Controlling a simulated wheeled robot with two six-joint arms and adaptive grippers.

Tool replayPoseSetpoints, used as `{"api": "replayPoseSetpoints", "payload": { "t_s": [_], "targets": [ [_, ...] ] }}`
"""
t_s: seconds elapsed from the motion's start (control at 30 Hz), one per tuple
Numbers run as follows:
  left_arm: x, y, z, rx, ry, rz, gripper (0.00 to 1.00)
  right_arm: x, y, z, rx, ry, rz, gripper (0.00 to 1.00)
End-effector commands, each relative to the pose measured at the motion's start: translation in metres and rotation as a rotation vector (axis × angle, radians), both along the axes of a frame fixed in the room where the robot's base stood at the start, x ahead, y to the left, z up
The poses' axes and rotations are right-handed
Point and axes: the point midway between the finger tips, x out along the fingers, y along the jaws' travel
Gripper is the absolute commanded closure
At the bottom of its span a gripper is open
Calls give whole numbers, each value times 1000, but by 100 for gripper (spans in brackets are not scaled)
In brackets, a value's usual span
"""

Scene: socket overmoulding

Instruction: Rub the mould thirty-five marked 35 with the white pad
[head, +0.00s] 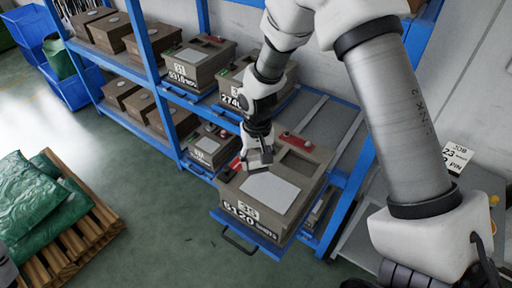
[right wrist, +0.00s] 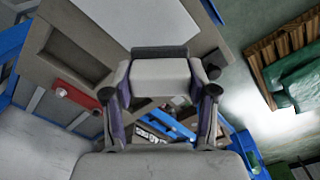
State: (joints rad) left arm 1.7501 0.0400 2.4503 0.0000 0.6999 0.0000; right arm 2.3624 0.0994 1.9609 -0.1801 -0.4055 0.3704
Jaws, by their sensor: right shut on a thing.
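The mould thirty-five (head: 290,213) is a brown box marked 35 and 6120 on a pulled-out blue shelf tray. Its top has a flat pale panel (head: 270,191), a dark recess and a red bar; it also shows in the right wrist view (right wrist: 58,50). My right gripper (head: 258,157) is shut on the white pad (right wrist: 160,80), at the mould's far left edge. The pad spans between the fingers. I cannot tell whether it touches the mould.
A blue rack (head: 150,45) holds several other brown moulds, including one marked 2740 (head: 232,98) behind the gripper. A wooden pallet (head: 95,225) with green sacks (head: 30,195) stands at left. Grey floor between them is clear. A job sign (head: 456,155) is at right.

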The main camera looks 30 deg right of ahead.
Motion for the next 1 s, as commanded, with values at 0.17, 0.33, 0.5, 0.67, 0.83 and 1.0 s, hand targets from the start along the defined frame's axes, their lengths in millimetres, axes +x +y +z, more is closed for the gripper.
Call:
{"api": "replayPoseSetpoints", "payload": {
  "t_s": [0.17, 0.33, 0.5, 0.67, 0.83, 1.0],
  "targets": [
    [0, 0, 17, 0, 0, 0, 63, 1, 1, 20, 0, 0, 1, 75],
    [0, 0, 22, 0, 0, 0, 63, 1, 1, 26, 0, 0, 1, 75],
    [0, 0, 21, 0, 0, 0, 63, 1, 1, 26, 0, 0, 2, 75],
    [0, 0, 21, 0, 0, 0, 63, 1, 1, 26, 0, 0, 2, 75],
    [0, 0, 21, 0, 0, 0, 63, 1, 1, 26, 0, 0, 2, 75],
    [0, 0, -6, 0, -1, 0, 63, 3, 8, 11, -7, -2, 1, 75]
  ]
}}
